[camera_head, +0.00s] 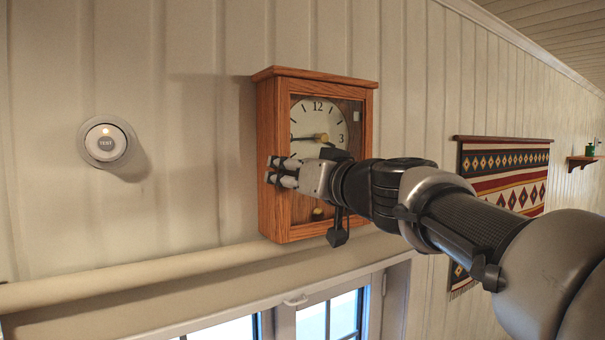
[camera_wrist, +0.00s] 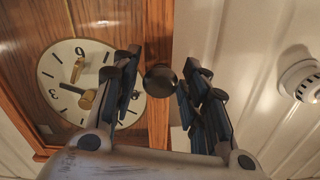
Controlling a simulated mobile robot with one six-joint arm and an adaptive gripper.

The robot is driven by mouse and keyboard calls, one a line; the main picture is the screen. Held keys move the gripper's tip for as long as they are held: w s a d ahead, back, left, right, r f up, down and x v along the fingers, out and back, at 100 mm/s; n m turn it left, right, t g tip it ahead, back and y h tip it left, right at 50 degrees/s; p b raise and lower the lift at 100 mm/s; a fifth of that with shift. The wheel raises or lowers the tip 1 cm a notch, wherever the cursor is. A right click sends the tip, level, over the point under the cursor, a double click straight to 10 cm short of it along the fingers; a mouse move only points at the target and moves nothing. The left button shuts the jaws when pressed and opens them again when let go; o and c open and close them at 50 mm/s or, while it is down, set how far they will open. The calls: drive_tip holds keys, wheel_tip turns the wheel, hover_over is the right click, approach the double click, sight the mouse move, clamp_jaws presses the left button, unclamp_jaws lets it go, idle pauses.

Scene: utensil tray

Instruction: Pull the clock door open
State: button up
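The wooden clock (camera_head: 267,120) hangs on the wall with its front door closed. Its dial (camera_head: 305,125) shows behind the front, partly covered by my gripper in the head view. My gripper (camera_head: 270,170) is at the left edge of the clock's front. In the wrist view a dark round knob (camera_wrist: 160,80) sits between the two open fingers of my gripper (camera_wrist: 163,60), with narrow gaps apparent at its sides. The dial also shows in the wrist view (camera_wrist: 65,70), left of the fingers. The knob is hidden in the head view.
A round white wall device (camera_head: 106,143) is left of the clock; it also shows in the wrist view (camera_wrist: 300,78). A patterned hanging (camera_head: 500,170) and a small shelf (camera_head: 583,160) are to the right. A window frame (camera_head: 285,310) is below.

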clamp_jaws()
idle(0.5)
